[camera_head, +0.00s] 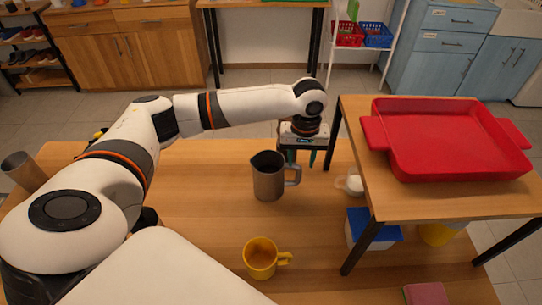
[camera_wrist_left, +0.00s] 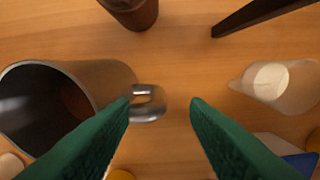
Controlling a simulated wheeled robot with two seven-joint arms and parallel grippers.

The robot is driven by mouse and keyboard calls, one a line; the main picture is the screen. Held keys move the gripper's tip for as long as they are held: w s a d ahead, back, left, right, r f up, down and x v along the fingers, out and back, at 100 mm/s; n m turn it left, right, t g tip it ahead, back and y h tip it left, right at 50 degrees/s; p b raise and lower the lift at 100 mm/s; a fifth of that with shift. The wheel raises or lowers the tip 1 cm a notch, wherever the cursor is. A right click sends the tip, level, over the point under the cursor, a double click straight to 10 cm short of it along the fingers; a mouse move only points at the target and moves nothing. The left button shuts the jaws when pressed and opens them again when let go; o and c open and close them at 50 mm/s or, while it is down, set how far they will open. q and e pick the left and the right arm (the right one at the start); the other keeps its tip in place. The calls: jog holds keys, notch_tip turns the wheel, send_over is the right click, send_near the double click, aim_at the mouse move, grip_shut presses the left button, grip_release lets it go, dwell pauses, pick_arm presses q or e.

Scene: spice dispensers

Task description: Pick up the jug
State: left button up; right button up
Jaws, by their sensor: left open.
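The jug (camera_head: 268,178) is a grey metal pitcher standing upright on the wooden table, with its handle on the right side. In the left wrist view the jug (camera_wrist_left: 100,78) lies at the left, its dark open mouth showing and its handle (camera_wrist_left: 148,103) near the left fingertip. My left gripper (camera_head: 301,158) points down just behind and right of the jug, at its handle. In the wrist view its green fingers (camera_wrist_left: 160,108) are apart, with the handle partly in the gap. My right gripper is not in view.
A yellow mug (camera_head: 260,259) stands in front of the jug. A dark brown cylinder (camera_wrist_left: 135,10) stands near the jug.

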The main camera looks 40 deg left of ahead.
aim_at(297, 184)
pick_arm(q)
jog(key=shift+s+f+p, duration=0.2)
jog(key=shift+f+p, duration=0.2)
jog(key=shift+f, duration=2.8)
jog(key=shift+c, duration=0.3)
grip_shut()
jog(key=shift+r, duration=0.1)
